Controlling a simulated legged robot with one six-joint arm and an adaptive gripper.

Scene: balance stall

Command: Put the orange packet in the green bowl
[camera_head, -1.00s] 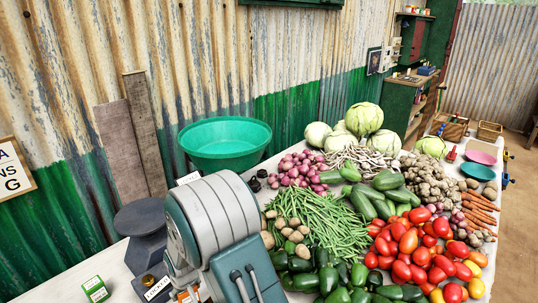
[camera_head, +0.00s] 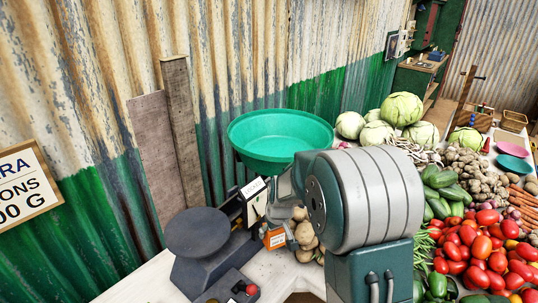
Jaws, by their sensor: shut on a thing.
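The green bowl (camera_head: 268,155) is wide and round and stands upright at the back, near the corrugated wall. My gripper (camera_head: 287,236) is partly hidden by my own arm. It is shut on the orange packet (camera_head: 275,239), a small orange item with a pale label. The packet is in front of and lower in the picture than the bowl, apart from it. Whether the packet touches the table is hard to tell.
A dark scale with a round plate (camera_head: 198,231) stands left of the packet. Potatoes (camera_head: 306,234) lie just behind my gripper. Tomatoes (camera_head: 470,236), cucumbers (camera_head: 447,185) and cabbages (camera_head: 402,109) fill the right side. The bowl's inside looks empty.

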